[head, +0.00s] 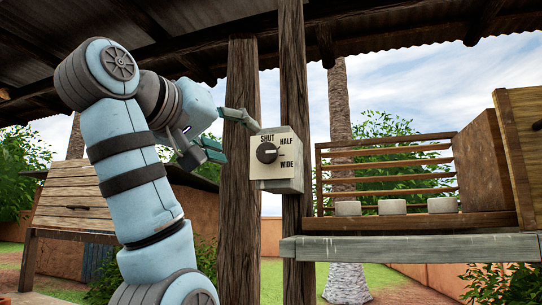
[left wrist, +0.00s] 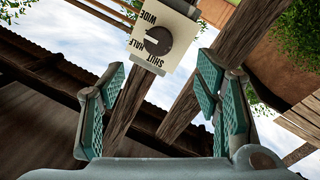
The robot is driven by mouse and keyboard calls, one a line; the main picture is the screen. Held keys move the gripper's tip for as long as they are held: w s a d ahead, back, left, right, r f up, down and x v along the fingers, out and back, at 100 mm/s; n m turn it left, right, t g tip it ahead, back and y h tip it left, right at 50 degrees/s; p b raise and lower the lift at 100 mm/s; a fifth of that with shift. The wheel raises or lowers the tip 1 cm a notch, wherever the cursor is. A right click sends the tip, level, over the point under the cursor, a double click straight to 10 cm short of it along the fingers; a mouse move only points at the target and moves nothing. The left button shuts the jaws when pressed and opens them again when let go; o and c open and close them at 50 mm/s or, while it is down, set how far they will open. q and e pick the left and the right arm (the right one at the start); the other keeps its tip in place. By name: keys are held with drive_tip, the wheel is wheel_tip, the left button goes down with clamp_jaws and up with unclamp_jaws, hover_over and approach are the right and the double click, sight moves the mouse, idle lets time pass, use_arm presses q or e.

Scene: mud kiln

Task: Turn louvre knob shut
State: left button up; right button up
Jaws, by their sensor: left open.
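A pale control box (head: 285,183) is fixed to a wooden post. It has a round dark knob (head: 266,153) and the labels SHUT, HALF and WIDE. The knob's pale mark appears to point to the HALF side. The knob also shows in the left wrist view (left wrist: 159,40), beyond the fingertips. My left gripper (head: 228,136) is open and empty, to the left of the box in the head view, with its upper finger close to the box's upper left corner. In the left wrist view the teal fingers (left wrist: 165,85) are spread wide, with the knob ahead between their lines. My right gripper is not in view.
Wooden posts (head: 239,220) stand behind and beside the box. To the right, a slatted louvre frame (head: 390,170) stands above a grey ledge (head: 420,247) bearing three pale blocks (head: 392,207). A plank-sided box (head: 520,140) is at far right.

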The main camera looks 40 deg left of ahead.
sight(265, 152)
use_arm(q)
drive_tip(key=w+p, duration=0.1)
drive_tip(key=w, duration=0.3)
drive_tip(key=w+a+p, duration=0.1)
drive_tip(key=w+p, duration=0.1)
drive_tip(key=w, duration=0.2)
drive_tip(key=w+a+p, duration=0.1)
drive_tip(key=w, duration=0.3)
drive_tip(key=shift+w, duration=0.35)
drive_tip(key=shift+s+r, duration=0.15)
drive_tip(key=shift+s, duration=0.2)
drive_tip(key=shift+w, duration=0.15)
drive_tip(key=c, duration=1.2)
drive_tip(key=shift+o, duration=0.2)
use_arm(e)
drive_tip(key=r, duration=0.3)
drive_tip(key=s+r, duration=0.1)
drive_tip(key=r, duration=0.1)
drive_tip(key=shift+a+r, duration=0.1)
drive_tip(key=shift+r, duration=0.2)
